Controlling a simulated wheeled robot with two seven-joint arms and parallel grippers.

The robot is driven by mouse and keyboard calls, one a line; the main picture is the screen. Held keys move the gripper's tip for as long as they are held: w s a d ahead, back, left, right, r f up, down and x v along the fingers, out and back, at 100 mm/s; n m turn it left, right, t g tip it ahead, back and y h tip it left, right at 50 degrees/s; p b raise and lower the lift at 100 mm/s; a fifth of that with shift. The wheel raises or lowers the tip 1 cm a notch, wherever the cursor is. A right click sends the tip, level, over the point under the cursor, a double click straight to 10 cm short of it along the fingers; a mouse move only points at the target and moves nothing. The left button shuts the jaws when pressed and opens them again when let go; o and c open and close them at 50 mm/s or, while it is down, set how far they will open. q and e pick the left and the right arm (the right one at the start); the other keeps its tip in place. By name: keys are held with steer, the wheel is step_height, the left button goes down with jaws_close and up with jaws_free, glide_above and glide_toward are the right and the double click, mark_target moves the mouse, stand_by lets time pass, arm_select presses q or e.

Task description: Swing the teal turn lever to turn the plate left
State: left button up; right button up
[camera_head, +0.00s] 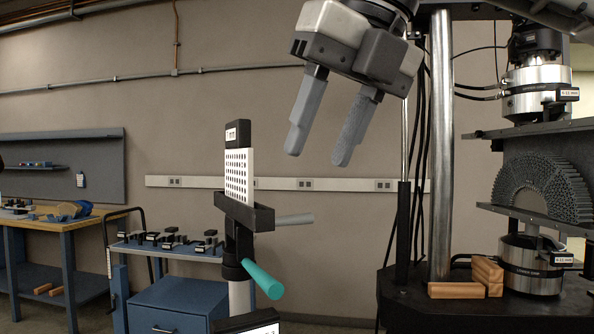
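The teal turn lever (262,279) sticks out toward the lower right from the dark post of a stand, below the middle of the view. Above it, a white perforated plate (239,172) stands upright in a black holder (245,213), with a black labelled block (238,134) on its top end. My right gripper (318,155) hangs in from the top with two grey fingers spread apart and nothing between them. In the picture it is above and to the right of the lever, clear of it. My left gripper is not in view.
A grey rod (294,219) juts right from the stand, above the teal lever. A testing machine with a steel column (440,150) and an arched lattice specimen (543,187) fills the right side. Wooden blocks (456,290) lie on its base. A blue cart (178,302) stands behind.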

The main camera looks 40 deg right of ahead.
mark_target(269, 277)
steer(key=x, duration=1.6)
steer(key=shift+b, duration=0.35)
jaws_close()
